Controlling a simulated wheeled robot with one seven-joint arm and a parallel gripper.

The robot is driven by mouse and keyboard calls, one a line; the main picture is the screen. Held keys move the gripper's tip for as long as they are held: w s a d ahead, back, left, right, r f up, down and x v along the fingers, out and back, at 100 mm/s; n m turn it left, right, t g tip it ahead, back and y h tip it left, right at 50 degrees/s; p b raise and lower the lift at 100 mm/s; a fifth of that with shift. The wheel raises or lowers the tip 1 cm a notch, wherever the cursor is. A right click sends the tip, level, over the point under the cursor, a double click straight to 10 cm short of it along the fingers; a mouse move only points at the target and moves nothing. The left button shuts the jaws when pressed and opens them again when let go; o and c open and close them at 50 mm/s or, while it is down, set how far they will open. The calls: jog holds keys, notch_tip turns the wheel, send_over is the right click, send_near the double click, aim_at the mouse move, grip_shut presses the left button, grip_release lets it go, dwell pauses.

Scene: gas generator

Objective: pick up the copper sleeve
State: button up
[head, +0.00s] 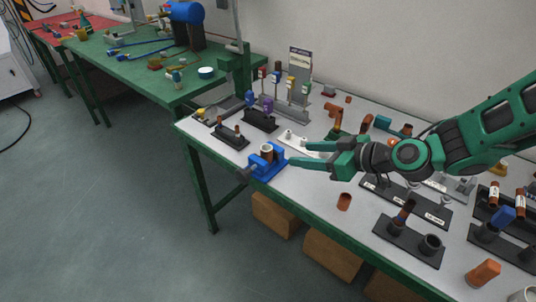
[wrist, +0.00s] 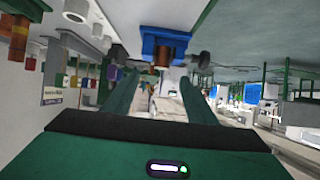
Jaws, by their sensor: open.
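In the wrist view, the blue vise (wrist: 165,42) and the brown sleeve (wrist: 163,58) show at top centre, beyond my fingers. My gripper (head: 299,154) is open and empty, its fingers pointing left toward the vise and just right of it. In the wrist view, the two green fingers (wrist: 160,95) are spread apart. Another short copper-coloured cylinder (head: 343,202) stands alone on the table, below my gripper in the picture. I cannot tell which is the named sleeve.
A black stand (head: 232,137) is left of the vise. A sign board (head: 299,72) and several small coloured parts are behind. Black fixtures (head: 409,240) and an orange cylinder (head: 482,273) are at the right. The table edge is close in front of the vise.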

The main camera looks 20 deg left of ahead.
jog(key=a, duration=0.2)
jog(key=y, duration=0.1)
send_near(262, 147)
jog(key=shift+x, duration=2.7)
jog(key=shift+f, duration=0.1)
jog(key=c, duration=1.2)
